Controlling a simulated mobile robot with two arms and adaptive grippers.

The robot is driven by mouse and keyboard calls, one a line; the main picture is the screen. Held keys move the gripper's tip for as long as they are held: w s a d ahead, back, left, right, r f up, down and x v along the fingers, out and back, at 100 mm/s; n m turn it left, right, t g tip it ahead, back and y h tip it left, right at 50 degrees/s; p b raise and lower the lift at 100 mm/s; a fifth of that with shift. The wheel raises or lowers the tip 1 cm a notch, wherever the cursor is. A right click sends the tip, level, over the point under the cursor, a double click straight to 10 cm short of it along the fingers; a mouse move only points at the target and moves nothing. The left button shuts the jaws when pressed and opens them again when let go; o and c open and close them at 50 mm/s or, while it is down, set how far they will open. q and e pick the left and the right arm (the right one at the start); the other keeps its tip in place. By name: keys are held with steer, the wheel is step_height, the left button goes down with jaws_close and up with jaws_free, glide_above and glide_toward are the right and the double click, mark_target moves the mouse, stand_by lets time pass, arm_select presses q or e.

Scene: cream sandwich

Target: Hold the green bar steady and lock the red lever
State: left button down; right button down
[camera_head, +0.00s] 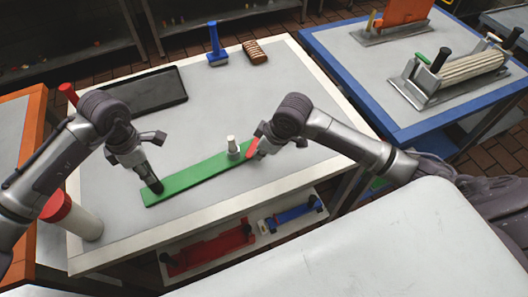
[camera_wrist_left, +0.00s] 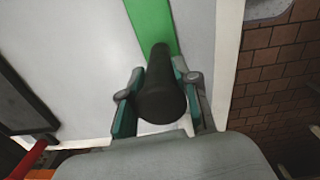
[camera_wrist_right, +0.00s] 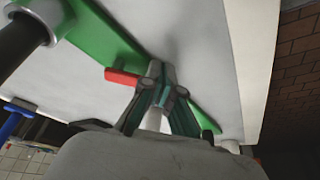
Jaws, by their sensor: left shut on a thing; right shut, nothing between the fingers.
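The green bar (camera_head: 197,179) lies flat across the front of the table. A black upright handle (camera_head: 154,185) stands at its left end. My left gripper (camera_head: 146,160) is shut on this handle (camera_wrist_left: 160,95), as the left wrist view also shows. The red lever (camera_head: 252,148) sticks out beside my right gripper (camera_head: 258,150). In the right wrist view the red lever (camera_wrist_right: 122,77) lies close beside the closed fingers of my right gripper (camera_wrist_right: 160,75); I cannot tell whether they touch. The bar's right end is partly hidden by that gripper.
A black tray (camera_head: 148,92), a blue scraper (camera_head: 216,46) and a brown brush (camera_head: 254,52) lie at the back. Red and blue tools lie on the shelf below. The table's middle is clear.

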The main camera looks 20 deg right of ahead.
mark_target(247, 154)
steer(key=shift+w+a+m, duration=0.1)
steer(key=shift+a+m, duration=0.25)
steer(key=shift+m, duration=0.35)
steer(key=shift+w+a+m+t+h, duration=0.15)
steer(key=shift+a+m+t+h, duration=0.25)
steer(key=shift+m, duration=0.3)
steer(key=m, duration=0.1)
steer(key=w+a+m+h, duration=0.1)
steer(key=m, duration=0.1)
steer(key=shift+a, duration=0.15)
steer(key=shift+w+a+m+h, duration=0.25)
steer(key=shift+m+h, duration=0.15)
steer(key=shift+m, duration=0.7)
steer(key=shift+w+m+h, duration=0.15)
steer(key=shift+m+h, duration=0.15)
steer(key=shift+m, duration=0.3)
